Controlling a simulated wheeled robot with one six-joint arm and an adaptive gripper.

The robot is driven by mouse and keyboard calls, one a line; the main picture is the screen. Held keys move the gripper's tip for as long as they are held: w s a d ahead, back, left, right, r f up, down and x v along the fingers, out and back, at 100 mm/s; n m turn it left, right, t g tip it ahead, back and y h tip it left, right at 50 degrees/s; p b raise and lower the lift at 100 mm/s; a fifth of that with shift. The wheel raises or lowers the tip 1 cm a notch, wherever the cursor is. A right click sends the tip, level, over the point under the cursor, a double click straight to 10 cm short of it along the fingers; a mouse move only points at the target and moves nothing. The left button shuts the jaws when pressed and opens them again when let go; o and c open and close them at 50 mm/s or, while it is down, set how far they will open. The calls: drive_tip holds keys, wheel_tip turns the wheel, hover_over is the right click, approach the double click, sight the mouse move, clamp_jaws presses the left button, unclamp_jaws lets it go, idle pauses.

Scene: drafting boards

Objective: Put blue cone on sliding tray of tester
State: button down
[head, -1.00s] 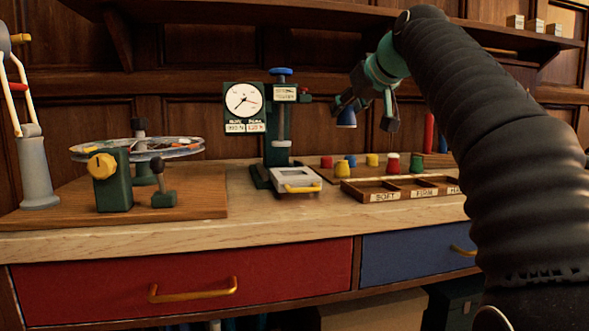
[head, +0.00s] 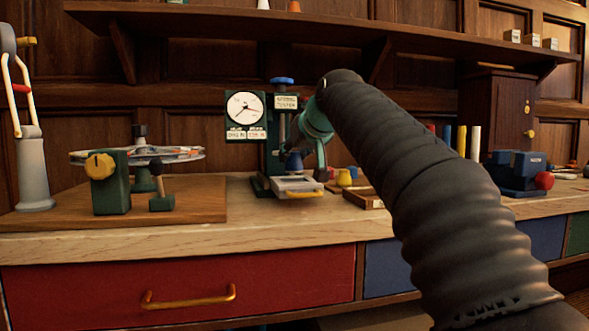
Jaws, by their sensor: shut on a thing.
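The blue cone (head: 294,162) is in my gripper (head: 304,156), just above or at the sliding tray (head: 290,185) of the tester. I cannot tell whether the cone touches the tray. The tray is pale, with a yellow handle (head: 305,194) at its front. The tester (head: 247,117) is dark green with a round white dial and a blue knob (head: 282,80) on top. My gripper is shut on the cone, and its fingers are mostly hidden by my arm and the cone.
Yellow pieces (head: 344,178) and a wooden sorting tray (head: 364,197) lie just right of the tester, partly behind my arm. A turntable device (head: 110,180) stands on a board at left. A blue device with a red knob (head: 543,180) stands at right. The front bench strip is clear.

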drive_tip(key=shift+f, duration=1)
drive_tip(key=shift+f+b, duration=0.1)
drive_tip(key=shift+b, duration=0.2)
drive_tip(key=c, duration=0.8)
unclamp_jaws()
drive_tip(key=p+v, duration=0.1)
drive_tip(key=v, duration=1.1)
